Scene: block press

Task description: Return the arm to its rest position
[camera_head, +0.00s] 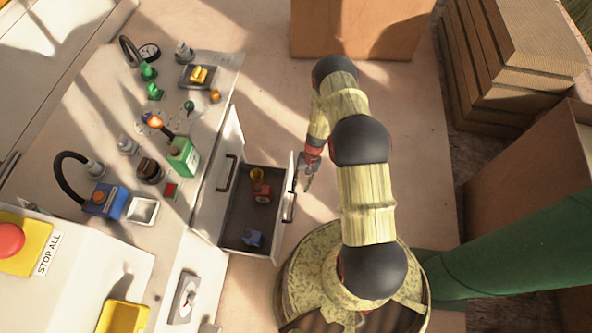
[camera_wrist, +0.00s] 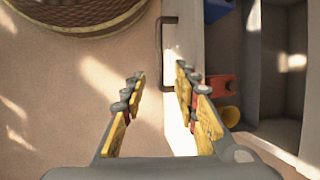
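My arm reaches up and bends over in the head view, with my gripper (camera_head: 310,176) pointing down just right of an open drawer's front. In the wrist view my gripper (camera_wrist: 160,90) has its two yellow fingers spread apart with nothing between them. The dark drawer handle (camera_wrist: 163,52) lies ahead of the fingertips and is not gripped. The right finger overlaps the pale drawer front (camera_wrist: 184,30) in the picture; I cannot tell whether it touches.
The pulled-out drawer (camera_head: 230,222) holds a blue object (camera_head: 253,238), a red object (camera_head: 263,193) and a yellow one (camera_head: 257,174). A bench with several devices is at left. Wooden boards (camera_head: 520,50) and a box (camera_head: 360,30) stand behind. Floor between is clear.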

